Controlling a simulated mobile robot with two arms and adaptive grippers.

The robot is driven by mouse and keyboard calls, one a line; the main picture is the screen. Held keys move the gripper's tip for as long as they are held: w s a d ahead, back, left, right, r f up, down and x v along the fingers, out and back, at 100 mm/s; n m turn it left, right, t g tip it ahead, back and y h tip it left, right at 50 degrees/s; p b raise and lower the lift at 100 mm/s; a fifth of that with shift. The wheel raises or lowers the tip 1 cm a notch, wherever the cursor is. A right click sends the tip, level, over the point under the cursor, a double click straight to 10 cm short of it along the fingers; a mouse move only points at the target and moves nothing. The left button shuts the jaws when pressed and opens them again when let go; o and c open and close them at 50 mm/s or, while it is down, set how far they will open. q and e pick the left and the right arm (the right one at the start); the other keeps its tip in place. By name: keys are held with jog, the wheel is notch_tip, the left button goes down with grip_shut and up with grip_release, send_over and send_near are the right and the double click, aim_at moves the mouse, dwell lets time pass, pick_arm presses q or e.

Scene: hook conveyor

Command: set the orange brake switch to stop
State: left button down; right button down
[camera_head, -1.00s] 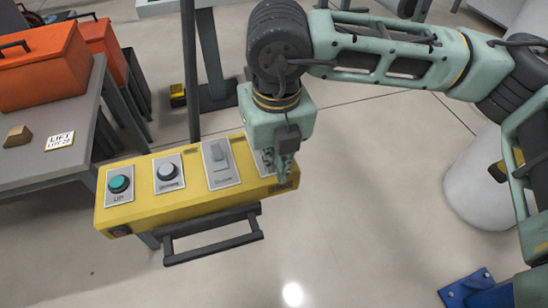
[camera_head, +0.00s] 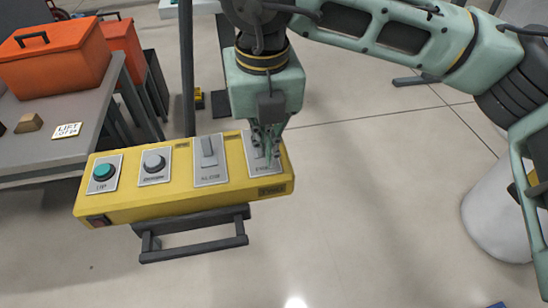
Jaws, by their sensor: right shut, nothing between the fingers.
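A yellow control box (camera_head: 185,203) stands at the middle left, with several grey plates on its top. No orange switch shows; whatever sits on that plate is hidden behind the fingers. My left gripper is not in view.
A dark bar handle (camera_head: 195,247) juts from the box's front. A grey table (camera_head: 95,107) at the left bears an orange case (camera_head: 55,62), a small brown block (camera_head: 28,123) and a white label card (camera_head: 67,130). A dark post (camera_head: 187,70) rises behind the box.

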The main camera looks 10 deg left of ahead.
jog(key=shift+w+a+b, duration=0.2)
jog(key=shift+w+b, duration=0.1)
jog(key=shift+b, duration=0.05)
jog(key=shift+a+r+p, duration=0.15)
jog(key=shift+p, duration=0.2)
jog(key=shift+s+a, duration=0.1)
jog(key=shift+a, duration=0.05)
jog(key=shift+r, duration=0.3)
jog(key=shift+r+p, duration=0.3)
jog(key=shift+r, duration=0.2)
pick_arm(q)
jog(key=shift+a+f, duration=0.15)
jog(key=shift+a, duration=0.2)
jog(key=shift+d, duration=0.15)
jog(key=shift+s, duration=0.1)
pick_arm(e)
jog(key=shift+d, duration=0.2)
